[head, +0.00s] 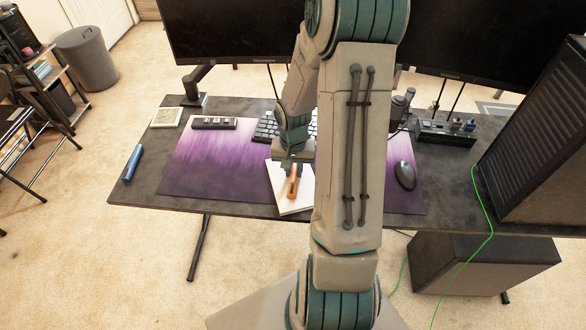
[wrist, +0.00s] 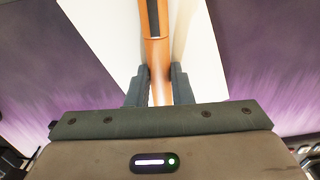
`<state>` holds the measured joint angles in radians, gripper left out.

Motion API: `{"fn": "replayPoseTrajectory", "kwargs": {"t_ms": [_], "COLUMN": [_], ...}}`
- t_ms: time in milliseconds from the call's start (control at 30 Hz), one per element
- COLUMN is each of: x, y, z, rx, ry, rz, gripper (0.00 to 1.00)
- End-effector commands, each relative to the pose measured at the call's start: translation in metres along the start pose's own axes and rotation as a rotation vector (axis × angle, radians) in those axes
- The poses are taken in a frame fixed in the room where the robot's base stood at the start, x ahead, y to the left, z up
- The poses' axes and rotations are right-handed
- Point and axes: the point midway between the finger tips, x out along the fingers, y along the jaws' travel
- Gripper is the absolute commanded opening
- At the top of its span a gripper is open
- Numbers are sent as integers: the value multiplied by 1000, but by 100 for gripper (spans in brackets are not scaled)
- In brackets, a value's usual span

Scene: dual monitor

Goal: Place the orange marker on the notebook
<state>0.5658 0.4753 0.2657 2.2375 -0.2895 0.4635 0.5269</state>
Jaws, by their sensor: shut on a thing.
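The orange marker (head: 294,183) is over the white notebook (head: 281,196) on the purple desk mat. My gripper (head: 291,166) is at the marker's far end, above the notebook. In the wrist view, my gripper (wrist: 158,75) is shut on the marker (wrist: 154,45), with a finger on each side of it. The notebook (wrist: 105,30) shows behind the marker in that view, with a pale shadow beside the marker. I cannot tell whether the marker touches the notebook. My arm hides part of the notebook's right side in the head view.
The desk mat (head: 205,170) has free room left of the notebook. A keyboard (head: 266,128) lies behind, partly hidden by my arm. A mouse (head: 405,175) is at right. A blue cylinder (head: 132,163) lies at the desk's left edge. Two monitors stand at the back.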

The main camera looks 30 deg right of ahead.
Motion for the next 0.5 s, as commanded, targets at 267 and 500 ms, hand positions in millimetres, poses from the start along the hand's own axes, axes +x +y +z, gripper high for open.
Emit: {"fn": "replayPoseTrajectory", "kwargs": {"t_ms": [267, 500], "x": [2, 3], "y": [0, 0], "z": [0, 0], "rx": [0, 0], "ry": [1, 1], "rz": [0, 0], "gripper": [0, 42]}}
